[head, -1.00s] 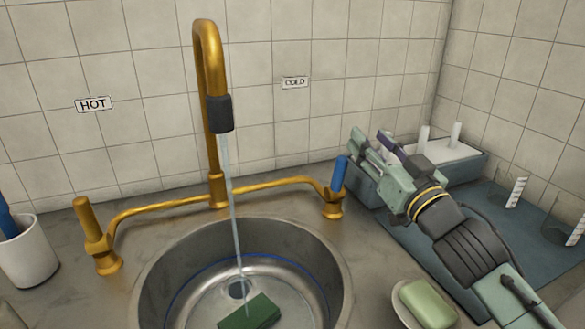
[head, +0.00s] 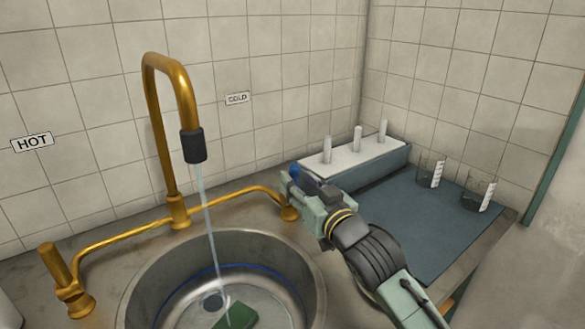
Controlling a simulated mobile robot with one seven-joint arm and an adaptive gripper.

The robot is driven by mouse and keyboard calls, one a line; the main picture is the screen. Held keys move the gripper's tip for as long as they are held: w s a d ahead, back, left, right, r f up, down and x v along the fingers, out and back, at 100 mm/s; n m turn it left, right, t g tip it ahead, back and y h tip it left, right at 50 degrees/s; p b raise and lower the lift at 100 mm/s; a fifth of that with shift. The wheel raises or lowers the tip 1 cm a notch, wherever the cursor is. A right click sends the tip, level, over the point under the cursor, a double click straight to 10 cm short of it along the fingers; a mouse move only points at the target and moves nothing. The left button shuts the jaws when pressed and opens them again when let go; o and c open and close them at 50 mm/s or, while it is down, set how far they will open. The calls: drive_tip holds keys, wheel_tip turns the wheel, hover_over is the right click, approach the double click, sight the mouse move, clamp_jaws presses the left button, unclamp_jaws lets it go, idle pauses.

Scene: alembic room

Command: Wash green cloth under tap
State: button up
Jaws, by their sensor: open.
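The green cloth (head: 236,316) lies on the floor of the round metal sink (head: 308,270), near the drain, cut by the lower picture edge. The brass tap (head: 166,130) has a dark nozzle, and a thin stream of water (head: 209,220) runs from it down into the sink by the cloth. My gripper (head: 296,180) is open beside the blue cold handle (head: 295,171), at the right end of the brass pipe. It partly hides that handle, and I cannot tell if it touches it. The hot handle (head: 55,264) is at the left.
A blue-grey mat (head: 430,225) lies right of the sink, with a rack holding white pegs (head: 355,160) behind it. Two glass beakers (head: 430,170) (head: 478,190) stand on the mat's far right. Tiled walls close the back and right.

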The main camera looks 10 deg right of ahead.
sight(296, 177)
drive_tip(key=shift+w+a+p, duration=0.2)
drive_tip(key=shift+w+p, duration=0.05)
drive_tip(key=shift+w, duration=0.7)
drive_tip(key=shift+w+a+p, duration=0.2)
drive_tip(key=shift+w, duration=0.7)
drive_tip(key=shift+c, duration=0.5)
clamp_jaws()
